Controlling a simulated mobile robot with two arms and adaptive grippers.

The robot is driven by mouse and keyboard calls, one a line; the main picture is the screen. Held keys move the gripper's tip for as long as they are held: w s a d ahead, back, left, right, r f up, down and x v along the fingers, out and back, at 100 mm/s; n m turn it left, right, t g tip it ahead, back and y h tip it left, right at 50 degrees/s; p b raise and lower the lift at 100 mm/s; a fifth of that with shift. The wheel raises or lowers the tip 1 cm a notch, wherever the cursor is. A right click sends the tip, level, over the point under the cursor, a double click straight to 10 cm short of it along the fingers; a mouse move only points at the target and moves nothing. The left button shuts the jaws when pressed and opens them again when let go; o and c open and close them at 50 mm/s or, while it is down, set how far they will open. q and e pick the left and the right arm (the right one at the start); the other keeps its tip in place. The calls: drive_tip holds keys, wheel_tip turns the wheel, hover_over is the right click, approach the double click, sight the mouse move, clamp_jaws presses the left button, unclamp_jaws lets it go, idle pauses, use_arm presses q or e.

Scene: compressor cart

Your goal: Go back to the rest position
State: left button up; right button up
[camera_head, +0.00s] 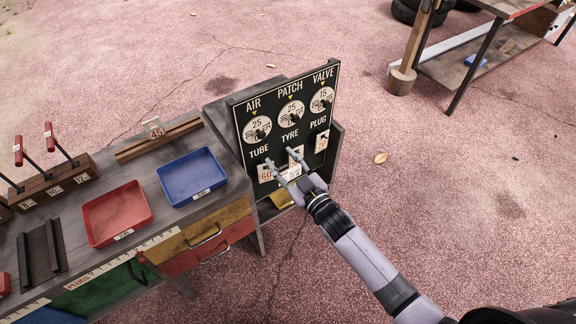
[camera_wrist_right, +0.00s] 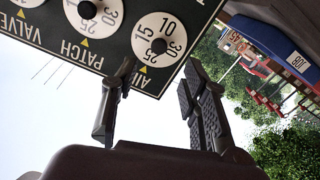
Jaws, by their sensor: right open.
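My right gripper (camera_head: 280,158) is open and empty, in front of the lower part of a dark dial board (camera_head: 303,88). Its fingers also show in the right wrist view (camera_wrist_right: 158,72), apart, with nothing between them. The board carries three round dials, AIR (camera_head: 257,129), PATCH (camera_head: 291,114) and VALVE (camera_head: 322,99). Below them are number tags under TUBE, TYRE and PLUG, partly hidden by the fingers. I cannot tell whether the fingers touch the board. My left gripper is not in view.
A wooden workbench left of the board holds a red tray (camera_head: 99,228), a blue tray (camera_head: 176,199) and red-handled levers (camera_head: 31,155). A wooden shelf stand (camera_head: 485,72) and tyres are at the upper right.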

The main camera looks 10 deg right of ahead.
drive_tip(key=shift+v, duration=1.1)
